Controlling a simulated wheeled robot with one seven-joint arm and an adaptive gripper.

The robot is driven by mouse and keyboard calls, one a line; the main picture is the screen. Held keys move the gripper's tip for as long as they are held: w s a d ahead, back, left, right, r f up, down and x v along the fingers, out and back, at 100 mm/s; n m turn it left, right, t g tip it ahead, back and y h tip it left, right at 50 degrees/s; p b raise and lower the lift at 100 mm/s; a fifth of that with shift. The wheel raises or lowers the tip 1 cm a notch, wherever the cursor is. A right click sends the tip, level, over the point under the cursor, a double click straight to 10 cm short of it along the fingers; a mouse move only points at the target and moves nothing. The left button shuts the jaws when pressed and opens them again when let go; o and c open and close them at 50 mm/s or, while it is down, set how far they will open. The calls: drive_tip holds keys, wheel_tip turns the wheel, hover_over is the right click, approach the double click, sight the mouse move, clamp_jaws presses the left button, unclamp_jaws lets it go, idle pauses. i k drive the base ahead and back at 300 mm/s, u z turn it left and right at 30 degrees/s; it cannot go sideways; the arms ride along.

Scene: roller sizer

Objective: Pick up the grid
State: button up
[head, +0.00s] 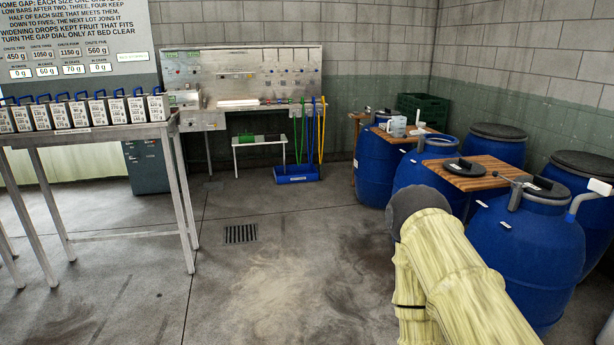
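A dark slotted grid (240,233) lies flat at floor level, left of the picture's middle, between the metal table and the blue barrels. It looks like a drain cover, and I cannot tell whether it is loose. Nothing covers it. My arm, in a pale yellow sleeve with a dark grey rounded joint, shows at the lower right, in front of the barrels and well to the right of the grid. My gripper's fingers do not show.
A metal table (85,137) with a row of labelled, blue-handled boxes stands at left. Several blue barrels (527,252) with wooden boards crowd the right. A blue tray (296,174) with coloured-handled tools is at the back. The concrete floor (285,285) around the grid is clear.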

sight(420, 130)
drive_tip(key=u, duration=0.2)
drive_tip(key=i, duration=1.6)
drive_tip(key=u, duration=0.2)
drive_tip(key=i, duration=3.25)
drive_tip(key=z, duration=0.7)
drive_tip(key=i, duration=1.65)
drive_tip(key=z, duration=1.4)
drive_tip(key=i, duration=1.35)
drive_tip(key=z, duration=0.5)
